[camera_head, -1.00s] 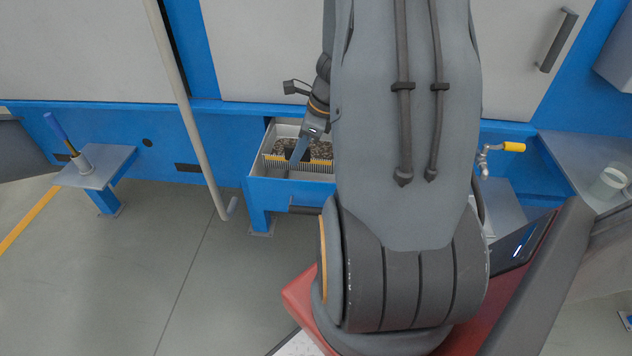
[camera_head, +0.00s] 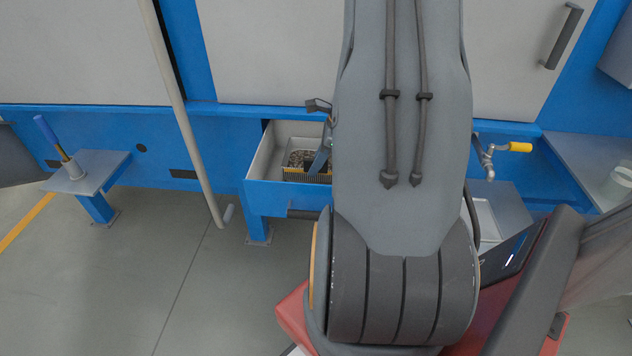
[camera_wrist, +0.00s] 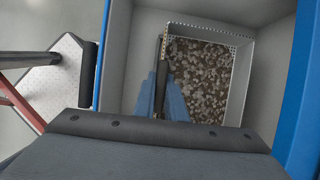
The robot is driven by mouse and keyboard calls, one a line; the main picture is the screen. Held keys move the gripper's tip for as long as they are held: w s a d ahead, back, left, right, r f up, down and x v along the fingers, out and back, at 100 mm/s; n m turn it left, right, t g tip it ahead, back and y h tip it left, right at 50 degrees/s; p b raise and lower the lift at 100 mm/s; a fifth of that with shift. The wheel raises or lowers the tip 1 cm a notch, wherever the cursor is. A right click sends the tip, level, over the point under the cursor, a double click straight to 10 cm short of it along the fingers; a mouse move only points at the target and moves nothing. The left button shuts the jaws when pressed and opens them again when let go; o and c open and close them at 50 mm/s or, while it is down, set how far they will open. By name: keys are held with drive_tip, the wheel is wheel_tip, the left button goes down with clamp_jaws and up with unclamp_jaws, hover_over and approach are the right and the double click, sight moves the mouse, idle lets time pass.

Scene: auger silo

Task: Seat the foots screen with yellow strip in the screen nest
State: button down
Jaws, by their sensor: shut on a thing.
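The foots screen (camera_wrist: 240,80) is a small perforated metal box with dark brown bits inside. I cannot tell whether the screen touches the drawer floor. No separate screen nest can be made out for certain.
The open blue-fronted drawer (camera_head: 270,192) has bare floor at its left. A pale upright pole (camera_head: 183,110) stands left of it. A small shelf with a blue-handled tool (camera_head: 48,135) is far left. A yellow-handled tap (camera_head: 515,147) is at the right.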

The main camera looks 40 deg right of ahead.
sight(317, 181)
drive_tip(key=shift+f, duration=3.05)
drive_tip(key=shift+f, duration=0.2)
drive_tip(key=c, duration=1.8)
unclamp_jaws()
drive_tip(key=shift+b, duration=0.3)
drive_tip(key=v, duration=0.8)
drive_tip(key=shift+s+f, duration=0.1)
drive_tip(key=shift+s, duration=0.05)
drive_tip(key=shift+p, duration=0.3)
